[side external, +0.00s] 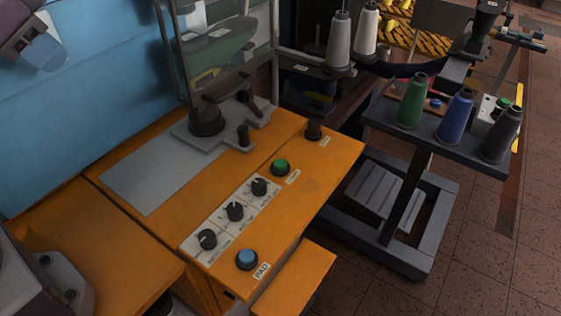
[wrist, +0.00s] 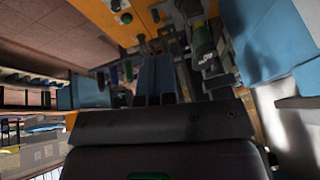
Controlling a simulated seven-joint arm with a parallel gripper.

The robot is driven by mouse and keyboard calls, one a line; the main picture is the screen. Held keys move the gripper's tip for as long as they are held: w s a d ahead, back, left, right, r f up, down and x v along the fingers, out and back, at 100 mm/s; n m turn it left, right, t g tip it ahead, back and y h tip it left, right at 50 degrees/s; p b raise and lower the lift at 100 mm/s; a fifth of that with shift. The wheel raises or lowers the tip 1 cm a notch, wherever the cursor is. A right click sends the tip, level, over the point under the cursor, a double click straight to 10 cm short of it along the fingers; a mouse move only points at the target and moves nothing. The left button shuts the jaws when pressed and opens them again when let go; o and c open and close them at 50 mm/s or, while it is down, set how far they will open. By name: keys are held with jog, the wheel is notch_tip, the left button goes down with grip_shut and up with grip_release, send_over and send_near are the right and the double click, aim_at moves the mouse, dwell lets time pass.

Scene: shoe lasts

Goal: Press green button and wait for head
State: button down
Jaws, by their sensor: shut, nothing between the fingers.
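The green button (side external: 281,167) sits in a black ring on the orange machine top, to the right of the dials, with a small white label beside it. It also shows near the top of the wrist view (wrist: 126,18). The machine's black and grey head fixture (side external: 207,119) stands on a grey plate behind the button, partly behind a clear guard. I cannot tell whether any part of it is moving. My gripper (wrist: 155,60) shows in the wrist view with its fingers together and empty, apart from the button. I cannot make out its fingertips in the side view.
Several black dials (side external: 235,211) and a blue button (side external: 247,259) labelled PAD lie toward the front. A dark stand (side external: 436,133) with thread cones is at right. The orange surface around the green button is clear.

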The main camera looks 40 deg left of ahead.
jog(key=w+d+f+m, duration=0.2)
jog(key=w+d+m, duration=0.15)
jog(key=w, duration=0.75)
jog(key=m+t+h, duration=0.3)
jog(key=m+h, duration=0.2)
jog(key=m, duration=0.4)
send_over(281, 164)
notch_tip(281, 164, down, 21)
jog(key=shift+r, duration=0.1)
jog(key=shift+f, duration=4.45)
jog(key=shift+s+f, duration=0.1)
